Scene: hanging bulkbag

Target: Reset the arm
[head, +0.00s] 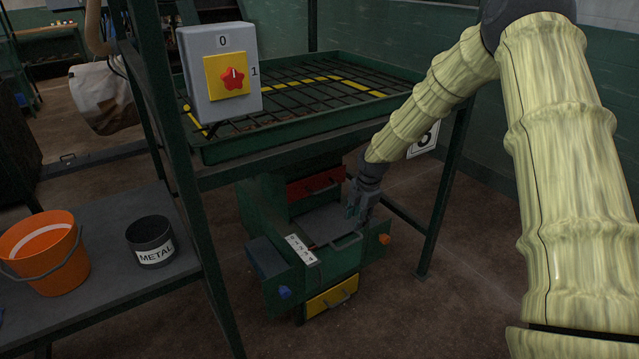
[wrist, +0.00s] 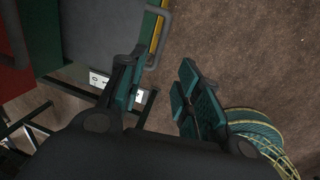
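My arm, in a pale yellow sleeve, reaches from the right in the head view down to the green drawer unit under the grated table. My gripper (head: 358,200) hangs over the right side of an open grey drawer (head: 318,222). A grey handle (wrist: 163,40) of the drawer unit is just ahead of the left finger in that view. I cannot tell whether that finger touches the unit.
The green grated table (head: 300,142) stands above the drawers, its legs close to my arm. A grey switch box (head: 219,75) with a red knob is on the frame. An orange bucket (head: 45,250) and a METAL tin (head: 150,241) stand on the left shelf. Floor at the lower right is clear.

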